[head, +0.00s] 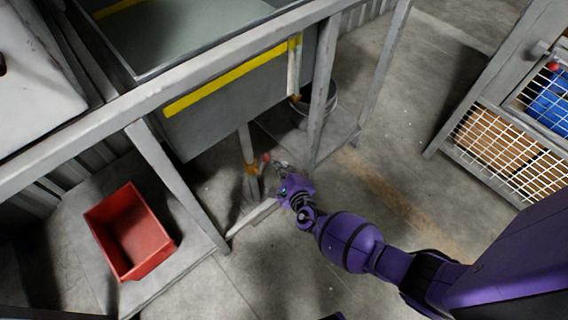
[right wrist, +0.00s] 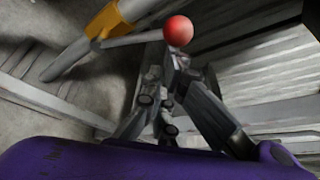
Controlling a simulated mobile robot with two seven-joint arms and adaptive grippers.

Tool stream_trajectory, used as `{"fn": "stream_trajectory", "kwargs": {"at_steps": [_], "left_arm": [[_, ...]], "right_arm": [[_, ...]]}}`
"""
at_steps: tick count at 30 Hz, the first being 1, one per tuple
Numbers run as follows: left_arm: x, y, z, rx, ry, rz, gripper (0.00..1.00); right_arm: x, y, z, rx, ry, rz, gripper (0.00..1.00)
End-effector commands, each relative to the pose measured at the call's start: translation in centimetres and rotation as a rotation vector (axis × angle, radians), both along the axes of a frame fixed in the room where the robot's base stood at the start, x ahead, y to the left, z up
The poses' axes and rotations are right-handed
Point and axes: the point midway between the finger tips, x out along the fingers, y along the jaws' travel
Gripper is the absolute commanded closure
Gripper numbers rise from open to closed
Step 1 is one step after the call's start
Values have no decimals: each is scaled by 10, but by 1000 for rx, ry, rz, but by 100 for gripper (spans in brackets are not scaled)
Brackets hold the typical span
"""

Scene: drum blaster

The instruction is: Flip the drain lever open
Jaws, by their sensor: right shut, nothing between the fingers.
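The drain lever (right wrist: 138,39) is a thin grey rod with a red ball knob (right wrist: 178,31), joined to a yellow valve part (right wrist: 103,22) on a grey pipe. In the head view the red knob (head: 266,157) shows beside the yellow valve (head: 251,169) under the sink tank. My right gripper (head: 281,167) is next to the knob, and in the right wrist view its fingertips (right wrist: 172,62) are shut and empty just below the knob. Whether they touch it I cannot tell. My left gripper is not in view.
The grey tank (head: 225,98) sits in a metal frame, with a leg (head: 322,95) close to my right gripper. A red bin (head: 130,232) stands on the lower shelf at left. A bucket (head: 327,103) is behind the leg. A mesh cage (head: 510,145) stands at right. The floor (head: 395,165) between is clear.

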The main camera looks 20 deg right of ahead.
Motion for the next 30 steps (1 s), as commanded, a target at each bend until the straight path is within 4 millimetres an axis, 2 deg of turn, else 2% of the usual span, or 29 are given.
{"fn": "stream_trajectory", "kwargs": {"at_steps": [6,17,30], "left_arm": [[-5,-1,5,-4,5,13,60],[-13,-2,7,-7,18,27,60],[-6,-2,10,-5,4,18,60]], "right_arm": [[-2,11,9,-114,-45,2,100],[-5,19,11,-108,-42,1,100],[-6,19,10,-108,-41,1,100]]}}
